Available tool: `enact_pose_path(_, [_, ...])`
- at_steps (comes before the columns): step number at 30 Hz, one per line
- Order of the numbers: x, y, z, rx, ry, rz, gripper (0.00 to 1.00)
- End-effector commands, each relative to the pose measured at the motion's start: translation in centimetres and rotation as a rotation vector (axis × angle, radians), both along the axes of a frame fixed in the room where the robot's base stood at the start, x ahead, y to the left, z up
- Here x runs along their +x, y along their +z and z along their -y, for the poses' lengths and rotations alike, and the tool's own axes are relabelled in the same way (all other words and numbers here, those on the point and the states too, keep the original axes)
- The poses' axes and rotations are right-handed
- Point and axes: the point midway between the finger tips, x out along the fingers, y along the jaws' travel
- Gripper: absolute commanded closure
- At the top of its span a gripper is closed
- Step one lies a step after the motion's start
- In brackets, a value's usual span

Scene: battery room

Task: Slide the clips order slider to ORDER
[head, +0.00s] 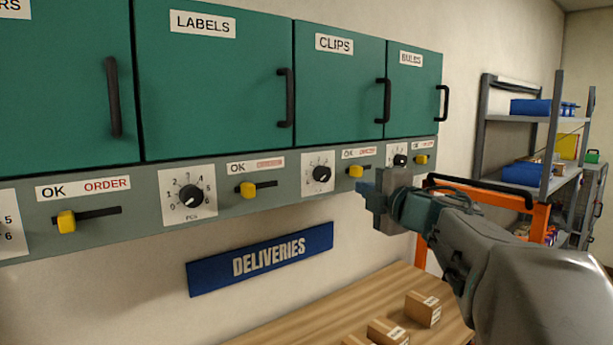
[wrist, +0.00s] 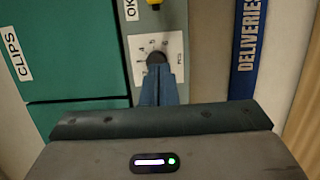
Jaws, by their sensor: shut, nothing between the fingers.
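The clips order slider has a yellow knob (head: 356,171) at the left end of its short dark slot, under the OK side of the OK/ORDER label (head: 359,153). It is below the green CLIPS door (head: 338,85). My gripper (head: 370,196) is shut and empty, in front of the panel, just below and right of the knob in the head view. In the wrist view its fingertips (wrist: 158,78) overlap the lower edge of a numbered dial (wrist: 157,57). A yellow knob (wrist: 154,3) is cut off at the top edge there. No contact with the knob shows.
Similar sliders sit along the grey panel: the labels one (head: 248,189) and the bulbs one (head: 422,159). Black door handles (head: 383,101) stick out above. A blue DELIVERIES sign (head: 261,259) is below, over a wooden table (head: 290,325) with small boxes (head: 423,309).

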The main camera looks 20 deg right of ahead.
Motion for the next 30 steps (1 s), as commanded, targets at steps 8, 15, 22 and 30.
enact_pose_path(8, [0.1, 0.0, 0.6, 0.002, -0.013, 0.000, 1.00])
enact_pose_path(15, [3.3, 0.1, 0.0, 0.003, -0.008, -0.002, 1.00])
enact_pose_path(22, [8.0, 0.1, -0.5, 0.003, -0.007, -0.002, 1.00])
enact_pose_path(30, [10.8, 0.2, 1.7, 0.004, -0.012, -0.001, 1.00])
